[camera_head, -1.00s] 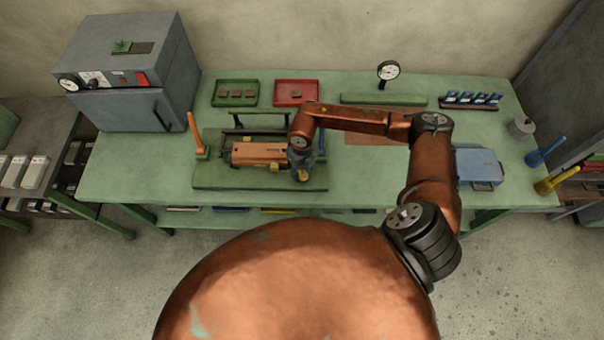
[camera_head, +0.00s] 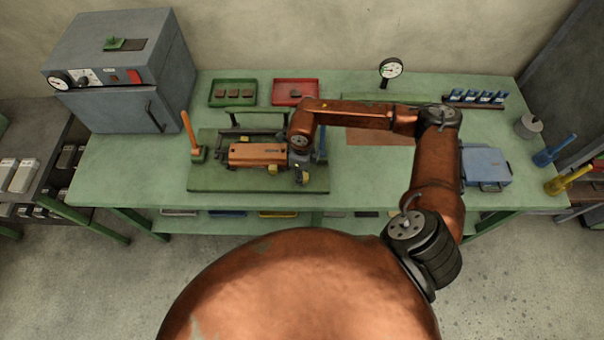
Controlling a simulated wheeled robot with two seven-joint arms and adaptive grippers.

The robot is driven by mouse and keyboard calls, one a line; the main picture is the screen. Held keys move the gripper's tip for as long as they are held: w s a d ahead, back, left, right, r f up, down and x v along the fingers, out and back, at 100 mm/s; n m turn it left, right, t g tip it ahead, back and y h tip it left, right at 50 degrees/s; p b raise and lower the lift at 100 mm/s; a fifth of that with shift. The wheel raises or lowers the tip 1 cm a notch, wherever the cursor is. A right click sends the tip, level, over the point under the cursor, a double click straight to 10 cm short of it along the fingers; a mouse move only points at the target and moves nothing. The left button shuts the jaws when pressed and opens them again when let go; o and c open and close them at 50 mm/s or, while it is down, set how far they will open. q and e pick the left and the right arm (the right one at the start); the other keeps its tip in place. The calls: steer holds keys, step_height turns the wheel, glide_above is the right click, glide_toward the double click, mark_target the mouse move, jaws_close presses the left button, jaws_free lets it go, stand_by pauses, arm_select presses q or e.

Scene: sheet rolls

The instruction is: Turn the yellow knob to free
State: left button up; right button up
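The sheet-roll machine has an orange-brown body (camera_head: 256,154) on a green base plate (camera_head: 225,183) at the left middle of the bench. A small yellow part (camera_head: 272,169) shows at the front of the body. My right arm reaches in from the right, and its gripper (camera_head: 300,172) points down at the right end of the machine. Another bit of yellow shows right at the gripper, probably the yellow knob, largely covered by the gripper. The fingers are too small and hidden to tell open from shut, or whether they touch the knob. My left gripper is out of view.
An orange-handled lever (camera_head: 189,132) stands at the machine's left. A green tray (camera_head: 233,93) and a red tray (camera_head: 295,92) lie behind it. A grey oven (camera_head: 125,80) stands at the back left. A blue case (camera_head: 486,165) lies at the right. The bench front right is clear.

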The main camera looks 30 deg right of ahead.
stand_by(0.4)
steer(key=o, duration=1.1)
steer(key=shift+o, duration=0.2)
steer(key=shift+r, duration=0.15)
step_height(320, 180, up, 12)
